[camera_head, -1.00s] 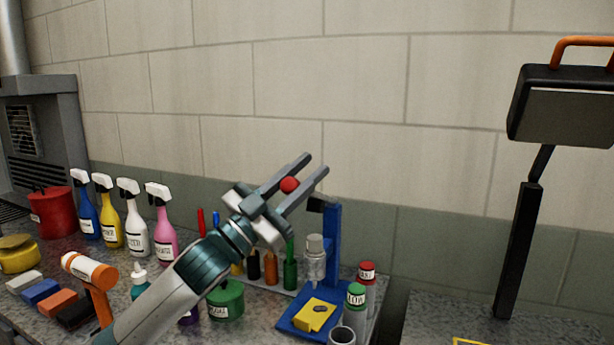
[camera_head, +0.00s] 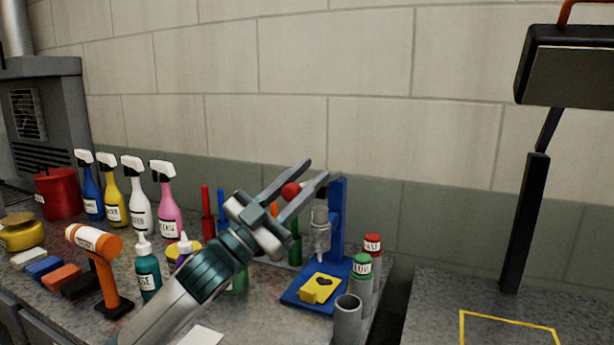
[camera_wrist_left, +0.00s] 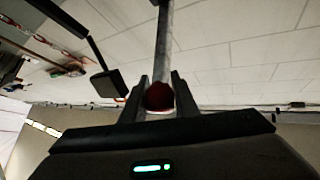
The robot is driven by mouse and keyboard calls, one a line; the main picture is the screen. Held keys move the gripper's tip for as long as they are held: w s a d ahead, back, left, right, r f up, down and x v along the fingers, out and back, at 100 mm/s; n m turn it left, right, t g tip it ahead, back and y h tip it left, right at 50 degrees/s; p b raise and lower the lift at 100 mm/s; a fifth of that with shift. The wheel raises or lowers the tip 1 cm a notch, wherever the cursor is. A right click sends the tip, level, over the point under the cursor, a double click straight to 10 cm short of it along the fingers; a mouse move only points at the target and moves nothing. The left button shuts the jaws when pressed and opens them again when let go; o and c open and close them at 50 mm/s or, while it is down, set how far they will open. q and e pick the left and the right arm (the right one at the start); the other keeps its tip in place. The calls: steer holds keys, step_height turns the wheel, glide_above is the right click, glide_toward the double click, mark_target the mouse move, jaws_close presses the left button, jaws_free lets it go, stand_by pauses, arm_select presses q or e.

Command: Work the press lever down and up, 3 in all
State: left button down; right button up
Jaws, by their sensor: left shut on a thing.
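The blue press (camera_head: 338,216) stands on the bench right of centre, on a blue base (camera_head: 290,297) with a yellow block (camera_head: 320,287) on it. A grey ram (camera_head: 320,232) hangs above the block, with a gap between them. My left gripper (camera_head: 292,178) is shut on the red knob (camera_head: 291,190) of the press lever. The knob also shows between the fingers in the left wrist view (camera_wrist_left: 159,97), with the grey lever bar (camera_wrist_left: 164,45) running up from it. My right gripper is not in view.
Spray bottles (camera_head: 137,197), an orange hammer (camera_head: 101,268) and a teal bottle (camera_head: 147,268) stand left of my arm. A black lamp (camera_head: 522,220) rises over a yellow-outlined area (camera_head: 510,320).

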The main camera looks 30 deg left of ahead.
arm_select(q)
steer(key=shift+s+d, duration=0.1)
steer(key=shift+s, duration=0.05)
steer(key=c, duration=1.4)
jaws_free()
steer(key=shift+s+r, duration=0.1)
steer(key=shift+c, duration=0.2)
steer(key=shift+s+r, duration=0.15)
steer(key=shift+s, duration=0.1)
steer(key=shift+s+a+f, duration=0.2)
steer(key=shift+a+f, duration=0.05)
steer(key=shift+f, duration=0.25)
steer(key=b+v, duration=0.5)
steer(key=v, duration=1.1)
steer(key=shift+s, duration=0.3)
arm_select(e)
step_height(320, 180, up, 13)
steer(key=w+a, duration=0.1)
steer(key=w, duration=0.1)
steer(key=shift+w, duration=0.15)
arm_select(q)
steer(key=shift+r, duration=0.1)
